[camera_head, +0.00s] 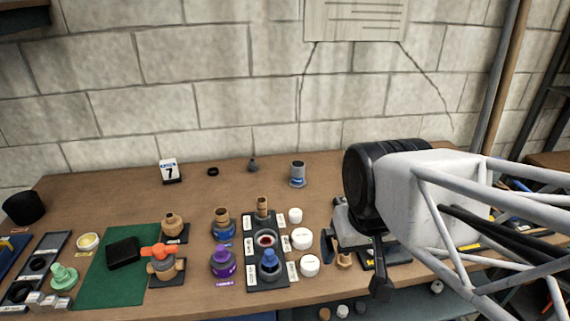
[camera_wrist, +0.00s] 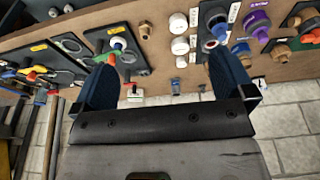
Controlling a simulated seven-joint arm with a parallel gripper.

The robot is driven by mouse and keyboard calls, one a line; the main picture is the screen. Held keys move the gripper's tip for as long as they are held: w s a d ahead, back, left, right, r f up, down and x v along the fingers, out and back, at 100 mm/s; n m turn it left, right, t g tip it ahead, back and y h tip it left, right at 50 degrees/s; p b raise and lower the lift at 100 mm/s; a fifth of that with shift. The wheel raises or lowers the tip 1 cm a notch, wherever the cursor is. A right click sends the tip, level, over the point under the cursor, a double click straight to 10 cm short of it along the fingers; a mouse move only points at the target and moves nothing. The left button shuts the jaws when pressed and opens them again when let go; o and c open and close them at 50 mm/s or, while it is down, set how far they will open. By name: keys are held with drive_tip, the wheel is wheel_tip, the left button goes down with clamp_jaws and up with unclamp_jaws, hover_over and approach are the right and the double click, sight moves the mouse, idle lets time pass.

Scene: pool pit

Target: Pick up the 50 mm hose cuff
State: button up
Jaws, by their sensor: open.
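No readable label in these views marks the 50 mm hose cuff, so I cannot tell for certain which piece it is. A grey upright cylinder with a blue band (camera_head: 297,173) stands alone at the back of the bench and is one possible match. Blue (camera_head: 223,231) and purple (camera_head: 223,262) collared fittings stand left of a black tray (camera_head: 251,284), which holds a blue-topped fitting (camera_head: 270,262). My gripper (camera_head: 354,262) is open and empty over the right part of the bench. Its two dark fingers are spread wide in the wrist view (camera_wrist: 160,60).
White caps (camera_head: 302,239) stand right of the tray. A small brass fitting (camera_head: 344,261) shows near my fingers. A green mat (camera_head: 100,285) with a black block (camera_head: 124,252) and an orange-handled valve (camera_head: 159,250) lie left. The back middle of the bench is mostly clear before the wall.

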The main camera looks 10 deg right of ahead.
drive_tip(key=c, duration=0.3)
drive_tip(key=shift+w, duration=0.1)
idle(0.3)
